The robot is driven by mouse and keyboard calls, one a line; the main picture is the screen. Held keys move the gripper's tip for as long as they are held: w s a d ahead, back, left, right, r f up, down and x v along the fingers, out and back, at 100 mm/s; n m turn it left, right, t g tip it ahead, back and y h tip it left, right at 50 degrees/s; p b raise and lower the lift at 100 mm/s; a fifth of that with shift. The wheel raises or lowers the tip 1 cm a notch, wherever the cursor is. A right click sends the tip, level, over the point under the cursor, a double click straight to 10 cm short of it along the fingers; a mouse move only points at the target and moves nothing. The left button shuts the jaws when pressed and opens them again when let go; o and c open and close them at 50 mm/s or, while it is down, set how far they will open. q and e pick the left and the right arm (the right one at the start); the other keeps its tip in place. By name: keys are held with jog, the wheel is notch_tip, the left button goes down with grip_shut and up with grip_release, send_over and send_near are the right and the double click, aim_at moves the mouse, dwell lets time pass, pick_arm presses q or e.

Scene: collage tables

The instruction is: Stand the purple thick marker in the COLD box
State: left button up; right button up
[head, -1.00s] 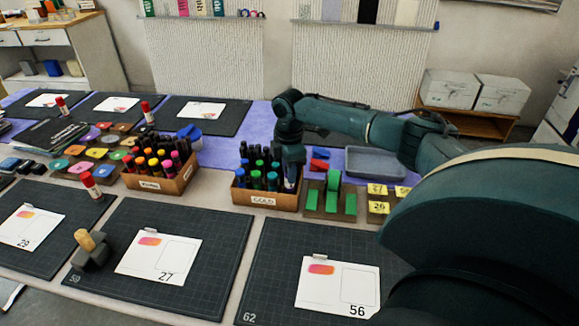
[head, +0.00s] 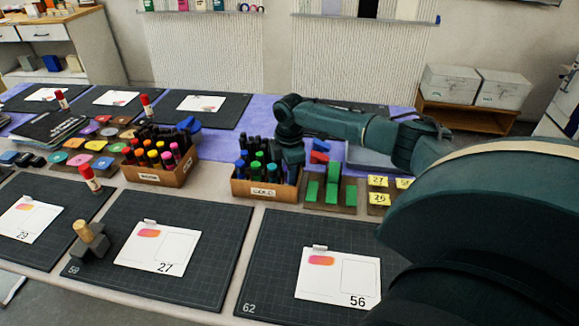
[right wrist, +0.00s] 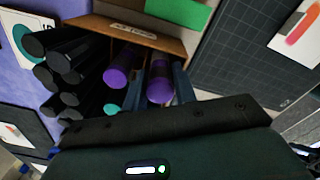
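The COLD box (head: 263,190) is a brown open box at the middle of the table, filled with upright markers with blue, green and dark ends. My right gripper (head: 290,172) reaches down into its right side. In the right wrist view, its two fingers (right wrist: 163,86) flank a purple thick marker (right wrist: 160,92) closely, and they look shut on it. That marker is upright within the box, and its lower end is hidden. Another purple marker (right wrist: 119,78) stands just left of it, with dark markers (right wrist: 65,62) farther left. My left gripper is not in view.
The other marker box (head: 160,176), with warm-coloured markers, stands to the left. Green blocks (head: 331,185) and yellow number tags (head: 379,199) sit close to the right of the COLD box. A grey tray (head: 370,157) lies behind. Dark mats (head: 265,285) with cards fill the front.

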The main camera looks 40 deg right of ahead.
jog(key=o, duration=0.4)
jog(key=shift+s+a+f, duration=0.15)
jog(key=shift+f, duration=0.2)
jog(key=shift+s+a+f, duration=0.1)
jog(key=shift+f, duration=0.25)
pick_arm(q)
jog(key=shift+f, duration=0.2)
pick_arm(e)
jog(key=shift+d, duration=0.1)
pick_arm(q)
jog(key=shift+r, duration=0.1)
pick_arm(e)
jog(key=shift+r, duration=0.1)
jog(key=shift+r+p, duration=0.65)
jog(key=shift+p, duration=0.25)
jog(key=r+p, duration=0.5)
jog(key=shift+w+r+p, duration=0.2)
jog(key=shift+r+p, duration=0.15)
jog(key=shift+w+r+b, duration=0.15)
jog(key=shift+r+b, duration=0.35)
jog(key=shift+r, duration=0.65)
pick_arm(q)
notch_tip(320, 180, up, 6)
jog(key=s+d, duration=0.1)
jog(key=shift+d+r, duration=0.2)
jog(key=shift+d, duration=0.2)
